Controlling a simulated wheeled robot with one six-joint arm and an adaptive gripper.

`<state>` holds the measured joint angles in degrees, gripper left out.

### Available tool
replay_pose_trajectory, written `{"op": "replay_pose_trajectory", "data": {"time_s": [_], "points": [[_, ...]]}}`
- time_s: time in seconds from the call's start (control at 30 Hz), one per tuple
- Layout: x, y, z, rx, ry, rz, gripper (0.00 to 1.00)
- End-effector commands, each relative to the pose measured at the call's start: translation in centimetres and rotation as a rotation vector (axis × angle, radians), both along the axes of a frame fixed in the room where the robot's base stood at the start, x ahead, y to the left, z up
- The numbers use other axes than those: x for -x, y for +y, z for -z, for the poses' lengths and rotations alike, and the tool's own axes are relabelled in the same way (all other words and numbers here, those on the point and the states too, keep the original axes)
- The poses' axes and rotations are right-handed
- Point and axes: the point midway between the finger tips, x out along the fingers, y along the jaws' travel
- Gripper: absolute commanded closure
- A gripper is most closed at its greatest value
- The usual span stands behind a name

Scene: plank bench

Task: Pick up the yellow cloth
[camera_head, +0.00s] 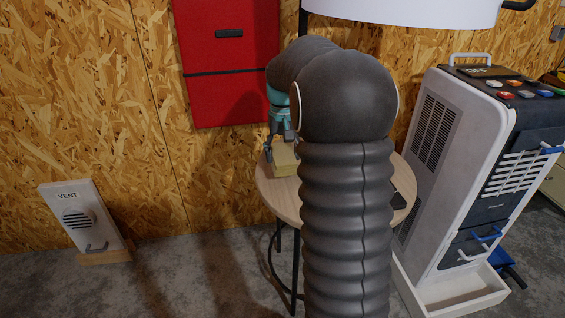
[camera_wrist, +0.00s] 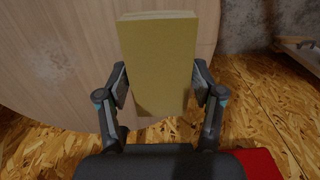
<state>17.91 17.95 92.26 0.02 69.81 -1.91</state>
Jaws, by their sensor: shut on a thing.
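A yellow, block-shaped thing (camera_wrist: 157,50) with straight edges stands out in the wrist view; it looks stiff, more like a box or book than a loose cloth. My gripper (camera_wrist: 158,82) has a finger against each of its long sides and is shut on it. In the head view, the yellow block (camera_head: 284,162) shows at the left part of the round wooden table (camera_head: 272,192), just below my gripper (camera_head: 281,133). My arm hides much of the table there. I cannot tell whether the block touches the tabletop.
A dark flat thing (camera_head: 399,201) lies at the table's right edge. A tall white and grey machine (camera_head: 445,170) stands close on the right. A red case (camera_head: 228,65) hangs on the chipboard wall behind. A vent panel (camera_head: 82,218) stands on the floor at left.

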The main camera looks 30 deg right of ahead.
Motion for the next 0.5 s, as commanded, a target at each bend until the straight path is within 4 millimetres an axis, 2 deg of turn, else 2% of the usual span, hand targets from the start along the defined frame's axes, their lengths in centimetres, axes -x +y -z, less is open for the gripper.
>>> {"op": "replay_pose_trajectory", "data": {"time_s": [0.03, 0.23, 0.5], "points": [[0.8, -1.2, -0.7, 0.002, -0.004, 0.005, 0.68], [3.5, -4.8, -3.4, 0.002, -0.004, 0.007, 0.68], [6.1, -8.1, -6.0, 0.002, -0.002, 0.003, 0.68]]}}
